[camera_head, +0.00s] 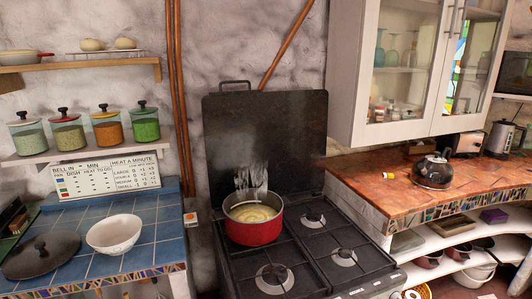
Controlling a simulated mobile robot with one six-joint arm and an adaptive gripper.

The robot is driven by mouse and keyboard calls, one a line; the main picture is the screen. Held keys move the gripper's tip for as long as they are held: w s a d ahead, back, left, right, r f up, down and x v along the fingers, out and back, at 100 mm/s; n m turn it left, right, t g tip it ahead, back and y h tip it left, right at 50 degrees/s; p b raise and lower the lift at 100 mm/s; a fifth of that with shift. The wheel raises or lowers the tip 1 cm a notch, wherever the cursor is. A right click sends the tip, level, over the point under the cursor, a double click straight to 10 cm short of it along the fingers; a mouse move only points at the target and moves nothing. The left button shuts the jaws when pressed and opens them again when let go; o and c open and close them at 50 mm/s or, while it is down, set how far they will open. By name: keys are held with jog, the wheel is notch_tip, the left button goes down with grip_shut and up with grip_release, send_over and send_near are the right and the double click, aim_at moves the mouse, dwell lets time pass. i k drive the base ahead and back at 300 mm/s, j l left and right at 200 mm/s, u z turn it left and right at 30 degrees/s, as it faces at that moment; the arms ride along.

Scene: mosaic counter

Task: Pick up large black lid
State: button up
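A large black lid (41,253) with a raised knob on top lies flat on the blue tiled counter (150,208) at the lower left. It sits close to the counter's front and left side, left of a white bowl.
The white bowl (114,234) stands beside the lid. A red pot (253,217) with yellow contents sits on the stove (327,262), whose upright black cover (263,140) stands behind. A printed sign (108,176) leans behind the counter. Shelf jars (68,134) stand above.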

aim_at(42, 254)
jog(key=u, duration=1.8)
jog(key=z, duration=1.4)
jog(key=i+j+u, duration=0.1)
jog(key=i+j, duration=0.35)
jog(key=j, duration=0.25)
jog(key=i+j, duration=0.45)
jog(key=j, duration=0.25)
jog(key=i+j+u, duration=0.15)
jog(key=i+j, duration=0.3)
jog(key=j, duration=0.2)
jog(key=i+j+u, duration=0.1)
jog(key=i+j, duration=0.35)
jog(key=j, duration=0.2)
